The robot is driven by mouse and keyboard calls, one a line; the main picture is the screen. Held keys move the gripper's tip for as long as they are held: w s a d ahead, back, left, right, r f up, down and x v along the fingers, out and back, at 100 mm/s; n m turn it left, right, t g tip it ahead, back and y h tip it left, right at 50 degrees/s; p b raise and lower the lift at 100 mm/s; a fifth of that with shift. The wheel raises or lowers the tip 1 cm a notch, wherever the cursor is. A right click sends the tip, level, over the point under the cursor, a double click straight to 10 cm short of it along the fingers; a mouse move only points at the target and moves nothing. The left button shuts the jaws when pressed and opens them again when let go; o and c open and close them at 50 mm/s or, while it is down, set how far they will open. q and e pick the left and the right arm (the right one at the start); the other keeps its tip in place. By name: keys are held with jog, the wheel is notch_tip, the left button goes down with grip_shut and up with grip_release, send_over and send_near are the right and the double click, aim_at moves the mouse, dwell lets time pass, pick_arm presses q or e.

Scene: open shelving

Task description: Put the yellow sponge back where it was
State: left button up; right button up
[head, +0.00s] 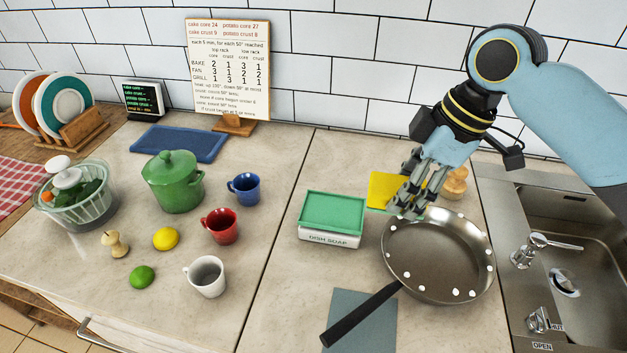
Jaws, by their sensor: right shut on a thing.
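The yellow sponge (384,189) shows in the head view behind the back left rim of the frying pan, with a green strip along its lower edge. How far the sponge is above the counter is also unclear. My left gripper is not in view.
The frying pan (438,256) stands in front, its handle pointing lower left over a grey mat (372,327). A green-topped dish soap box (331,218) stands left of the sponge. A wooden item (456,182) and the sink (560,262) are right. Mugs, including a red one (222,226), stand left.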

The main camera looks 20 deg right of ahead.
aim_at(333, 211)
jog(key=shift+w+a+f, duration=0.3)
jog(key=shift+w+a, duration=0.2)
jog(key=shift+w, duration=0.2)
jog(key=w+a+f, duration=0.1)
jog(key=w, duration=0.1)
jog(key=w+a+f, duration=0.1)
jog(key=w+f, duration=0.1)
jog(key=w, duration=0.1)
jog(key=w+a+f+p, duration=0.1)
jog(key=w+f, duration=0.1)
jog(key=shift+w+a, duration=0.25)
jog(key=shift+w, duration=0.15)
jog(key=shift+w+a+f, duration=0.25)
jog(key=shift+w+f, duration=0.25)
jog(key=shift+w, duration=0.05)
jog(key=shift+w+f, duration=0.1)
jog(key=shift+f, duration=0.2)
notch_tip(333, 211, down, 3)
jog(key=shift+f+p, duration=0.15)
jog(key=shift+p, duration=0.15)
jog(key=shift+f, duration=0.1)
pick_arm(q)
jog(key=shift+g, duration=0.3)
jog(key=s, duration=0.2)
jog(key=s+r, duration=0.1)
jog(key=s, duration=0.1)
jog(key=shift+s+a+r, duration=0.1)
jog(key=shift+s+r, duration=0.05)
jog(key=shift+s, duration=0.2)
